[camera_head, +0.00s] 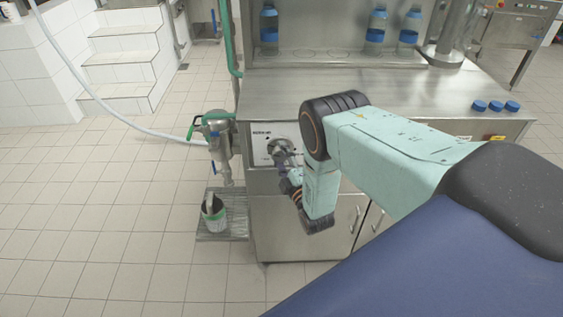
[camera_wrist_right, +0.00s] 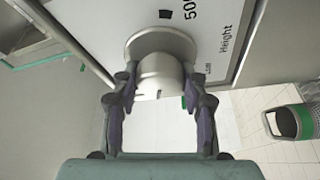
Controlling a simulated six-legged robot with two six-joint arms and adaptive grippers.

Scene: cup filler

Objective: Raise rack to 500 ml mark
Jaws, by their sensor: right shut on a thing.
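My right gripper (camera_head: 289,176) is at the control panel on the front of the steel machine. In the right wrist view its two dark fingers (camera_wrist_right: 160,88) are shut on the sides of a round metal knob (camera_wrist_right: 160,68). The knob also shows in the head view (camera_head: 279,147), partly hidden by the gripper. The white panel (camera_wrist_right: 212,22) carries the word "Height", a cut-off number starting with "50", and a black mark above the knob. A shelf with round holes (camera_head: 335,54) holds upright bottles with blue labels (camera_head: 268,28). My left gripper is out of view.
Blue caps (camera_head: 496,106) lie on the right of the steel counter (camera_head: 400,88). A grey bin with a green band (camera_head: 213,212) stands on a floor grate (camera_head: 222,236), beneath a valve with a hose (camera_head: 217,135). Tiled floor on the left is clear.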

